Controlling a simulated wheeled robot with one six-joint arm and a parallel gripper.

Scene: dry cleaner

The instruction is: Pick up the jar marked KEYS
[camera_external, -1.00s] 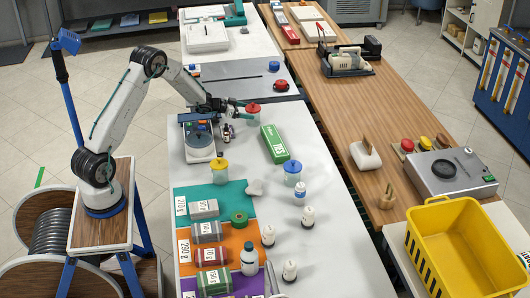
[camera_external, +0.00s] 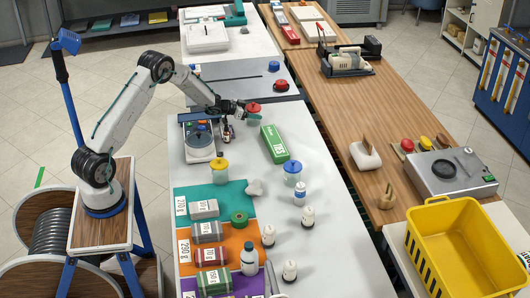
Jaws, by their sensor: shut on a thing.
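Three jars with coloured lids stand on the white table: a red-lidded jar (camera_external: 253,110), a yellow-lidded jar (camera_external: 219,168) and a blue-lidded jar (camera_external: 292,172). No label on them can be read at this size, so I cannot tell which one is marked KEYS. My gripper (camera_external: 245,111) reaches in from the left, low over the table, and is shut on the red-lidded jar. The jar is upright. Its lid shows, and its left side is partly hidden by the gripper. I cannot tell whether its base touches the table.
A scale (camera_external: 199,148) stands left of and nearer than the gripper. A green box (camera_external: 274,144) lies close on the near right of the red-lidded jar. Labelled weights and small bottles fill the front of the table. A grey panel (camera_external: 245,88) lies behind.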

